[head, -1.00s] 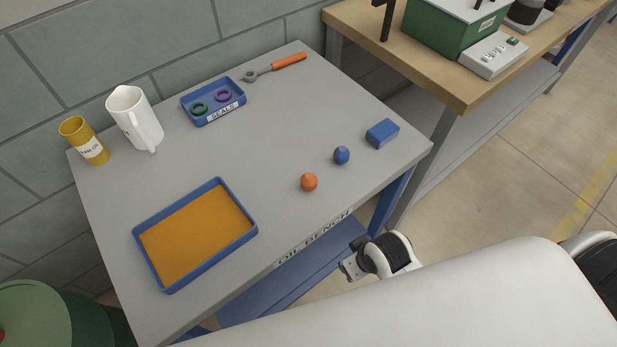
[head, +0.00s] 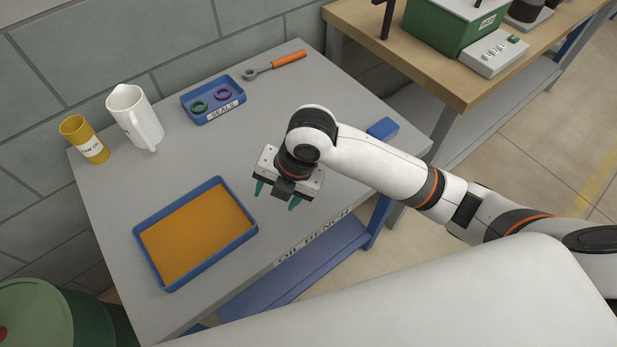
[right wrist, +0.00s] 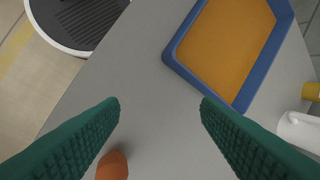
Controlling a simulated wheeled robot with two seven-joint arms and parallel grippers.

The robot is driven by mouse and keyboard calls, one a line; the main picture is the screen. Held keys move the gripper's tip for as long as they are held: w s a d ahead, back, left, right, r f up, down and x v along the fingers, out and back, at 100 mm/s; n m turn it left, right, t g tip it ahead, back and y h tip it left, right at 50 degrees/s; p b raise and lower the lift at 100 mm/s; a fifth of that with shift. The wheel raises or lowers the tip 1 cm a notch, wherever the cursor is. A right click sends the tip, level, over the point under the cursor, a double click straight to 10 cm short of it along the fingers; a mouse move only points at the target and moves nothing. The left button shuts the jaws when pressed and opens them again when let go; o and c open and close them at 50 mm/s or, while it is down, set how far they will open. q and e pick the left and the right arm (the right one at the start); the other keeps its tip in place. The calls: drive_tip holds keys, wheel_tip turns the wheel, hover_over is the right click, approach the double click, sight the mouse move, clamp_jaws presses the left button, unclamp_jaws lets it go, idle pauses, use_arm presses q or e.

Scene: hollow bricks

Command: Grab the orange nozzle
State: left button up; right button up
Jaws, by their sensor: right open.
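The orange nozzle (right wrist: 112,165) shows at the bottom edge of the right wrist view, beside the inner side of the left-hand finger, partly cut off by the frame. In the head view my right arm hides it. My right gripper (head: 277,196) is over the bench, its two green fingers pointing down, open and empty. In the right wrist view its fingers (right wrist: 160,105) are wide apart with bare bench between the tips. My left gripper is not in view.
A blue tray with an orange floor (head: 252,233) lies left of the gripper. A blue block (head: 382,127) sits behind the arm. The seals tray (head: 213,118), white jug (head: 133,117), yellow cup (head: 84,139) and orange-handled tool (head: 288,59) stand farther back. Bench between is clear.

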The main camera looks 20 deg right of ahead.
drive_tip(key=w+d+r+n+g+h, duration=0.1)
drive_tip(key=w+d+r+n+h, duration=0.2)
drive_tip(key=w+d+r+n, duration=0.45)
drive_tip(key=f+n, duration=0.1)
drive_tip(key=f, duration=0.1)
drive_tip(key=s+f+n, duration=0.1)
drive_tip(key=f, duration=0.2)
drive_tip(key=f+n, duration=0.1)
drive_tip(key=f, duration=0.2)
drive_tip(key=shift+s+d+h+p, duration=0.25)
drive_tip(key=shift+s+h+p, duration=0.05)
drive_tip(key=shift+s, duration=0.05)
drive_tip(key=f, duration=0.5)
drive_tip(key=shift+s+p, duration=0.2)
drive_tip(key=shift+p, duration=0.2)
